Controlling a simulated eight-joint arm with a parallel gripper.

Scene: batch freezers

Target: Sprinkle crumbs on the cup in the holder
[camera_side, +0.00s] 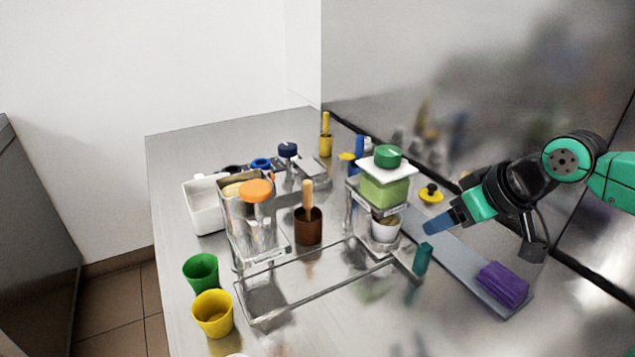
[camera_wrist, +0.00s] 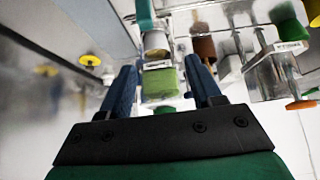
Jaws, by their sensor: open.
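My gripper (camera_side: 432,228) is open and empty, to the right of the holder stand and above the grey strip on the table. A white cup (camera_side: 386,230) sits in the holder, under a green dispenser (camera_side: 384,190) with a white plate and a green knob on top. In the wrist view the open fingers of my gripper (camera_wrist: 162,82) point toward the green dispenser (camera_wrist: 160,84), which shows between them, apart from both. The white cup (camera_wrist: 156,42) is beyond it. I cannot tell which container holds crumbs; a brown pot (camera_side: 308,228) with a wooden handle stands left of the holder.
A purple block (camera_side: 502,284) lies on the grey strip (camera_side: 455,262). Green (camera_side: 201,273) and yellow (camera_side: 212,313) cups stand at the front left. A clear container with an orange knob (camera_side: 257,190) and a white bin (camera_side: 203,207) are behind them. A metal wall bounds the right.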

